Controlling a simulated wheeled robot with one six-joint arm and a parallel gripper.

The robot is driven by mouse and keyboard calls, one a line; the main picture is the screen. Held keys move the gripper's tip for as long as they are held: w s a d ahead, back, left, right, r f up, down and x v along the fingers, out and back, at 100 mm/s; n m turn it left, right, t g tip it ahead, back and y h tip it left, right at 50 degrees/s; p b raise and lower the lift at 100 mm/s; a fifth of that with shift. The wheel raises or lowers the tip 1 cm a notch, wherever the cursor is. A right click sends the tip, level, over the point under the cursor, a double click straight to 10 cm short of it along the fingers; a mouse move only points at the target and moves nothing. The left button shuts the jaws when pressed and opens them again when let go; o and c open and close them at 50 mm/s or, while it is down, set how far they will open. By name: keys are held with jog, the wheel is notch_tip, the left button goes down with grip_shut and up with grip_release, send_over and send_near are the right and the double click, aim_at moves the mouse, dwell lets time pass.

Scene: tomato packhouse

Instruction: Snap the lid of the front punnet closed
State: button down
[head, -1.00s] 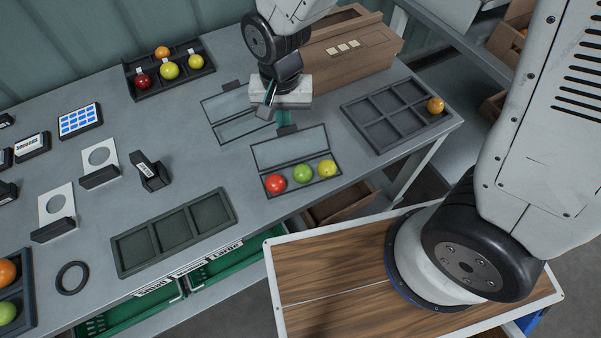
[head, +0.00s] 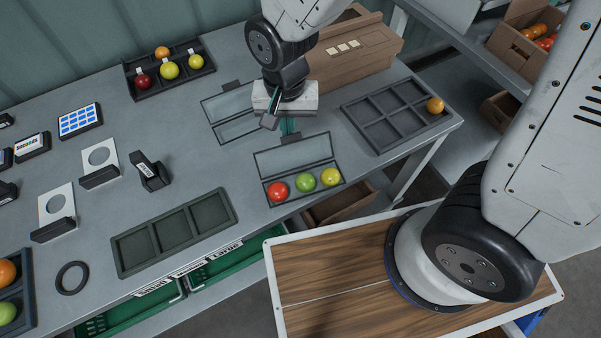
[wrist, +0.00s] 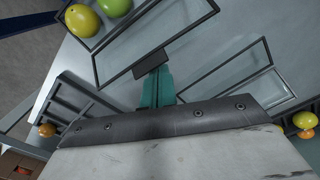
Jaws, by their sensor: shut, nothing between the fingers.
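The front punnet (head: 305,197) holds a red, a green and a yellow tomato in a row. Its clear, dark-framed lid (head: 294,156) stands open on the far side. In the wrist view the lid (wrist: 154,38) is above my fingers, with its dark tab (wrist: 150,64) right at the teal fingertips. My gripper (head: 290,132) is shut and empty, behind the lid's far edge; it also shows in the wrist view (wrist: 157,88). I cannot tell whether the fingertips touch the tab. A second, empty punnet (head: 238,127) lies open behind, its lid (head: 226,104) folded back.
A dark divided tray (head: 373,133) with one orange tomato (head: 435,105) is at the right. A wooden box (head: 350,60) stands behind my gripper. An empty three-pocket tray (head: 174,233) lies front left. A tray of tomatoes (head: 146,87) is at the back.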

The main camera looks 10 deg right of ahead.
jog(key=shift+s+d+r, duration=0.15)
jog(key=shift+s+r, duration=0.1)
jog(key=shift+s, duration=0.7)
jog(key=shift+s+d+r, duration=0.1)
jog(key=shift+s+r, duration=0.15)
jog(key=shift+s, duration=0.7)
jog(key=shift+s+d+r, duration=0.15)
jog(key=shift+s+r, duration=0.1)
jog(key=shift+s, duration=0.7)
jog(key=shift+r, duration=0.1)
notch_tip(320, 180, up, 8)
dwell(0.5)
jog(key=s+d+r+n, duration=0.1)
jog(key=s+d+r, duration=0.1)
jog(key=d, duration=0.4)
jog(key=s+d+r+n+t, duration=0.1)
jog(key=s+d+r, duration=0.1)
jog(key=d+r, duration=0.3)
jog(key=s+d+r, duration=0.2)
jog(key=d+r, duration=0.1)
jog(key=d, duration=0.5)
jog(key=shift+r+n, duration=0.2)
jog(key=shift+n, duration=0.2)
